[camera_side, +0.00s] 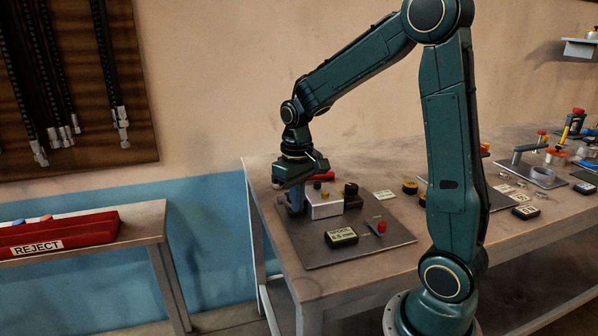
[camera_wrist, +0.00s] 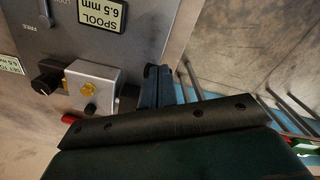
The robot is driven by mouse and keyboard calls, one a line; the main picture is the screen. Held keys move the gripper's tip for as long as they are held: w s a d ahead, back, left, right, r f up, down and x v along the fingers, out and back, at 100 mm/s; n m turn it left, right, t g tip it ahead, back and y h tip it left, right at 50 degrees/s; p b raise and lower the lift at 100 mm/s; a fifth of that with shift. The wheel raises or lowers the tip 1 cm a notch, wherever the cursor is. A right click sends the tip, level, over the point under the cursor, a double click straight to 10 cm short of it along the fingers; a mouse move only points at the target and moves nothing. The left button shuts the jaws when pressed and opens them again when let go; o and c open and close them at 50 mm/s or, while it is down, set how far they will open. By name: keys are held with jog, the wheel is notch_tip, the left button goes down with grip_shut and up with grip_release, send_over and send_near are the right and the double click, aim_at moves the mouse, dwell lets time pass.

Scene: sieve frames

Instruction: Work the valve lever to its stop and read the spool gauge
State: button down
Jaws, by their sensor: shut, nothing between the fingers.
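The silver valve block (camera_side: 324,207) stands on a grey plate (camera_side: 330,258), and it also shows in the wrist view (camera_wrist: 108,78) with brass fittings. A red lever grip (camera_side: 321,176) shows behind the block, and its red end (camera_wrist: 70,118) is partly hidden by my gripper in the wrist view. The spool gauge (camera_side: 341,237) reads "SPOOL 6.5 mm", also legible upside down in the wrist view (camera_wrist: 103,12). My gripper (camera_side: 296,207) is shut and empty, pointing down just left of the block. Its fingers (camera_wrist: 152,84) show beside the block; contact cannot be told.
A red-knobbed latch (camera_side: 381,227) stands on the plate by "FREE" and "LOC…" markings. A black knob (camera_side: 351,192) adjoins the block. A small label card (camera_side: 385,195) lies behind. Other fixtures crowd the bench's right. A red REJECT tray (camera_side: 62,235) sits on a separate left table.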

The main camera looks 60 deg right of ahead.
jog(key=shift+w+d+r, duration=0.15)
jog(key=shift+r, duration=0.6)
jog(key=shift+w+d+r, duration=0.15)
jog(key=shift+r, duration=0.6)
jog(key=shift+w+d+r, duration=0.2)
jog(key=shift+r, duration=0.3)
jog(key=shift+w+d+r, duration=0.25)
jog(key=shift+r, duration=0.2)
jog(key=shift+w+d+r, duration=0.2)
jog(key=shift+r, duration=0.3)
jog(key=shift+r, duration=0.15)
jog(key=shift+r, duration=1.4)
jog(key=shift+r, duration=0.1)
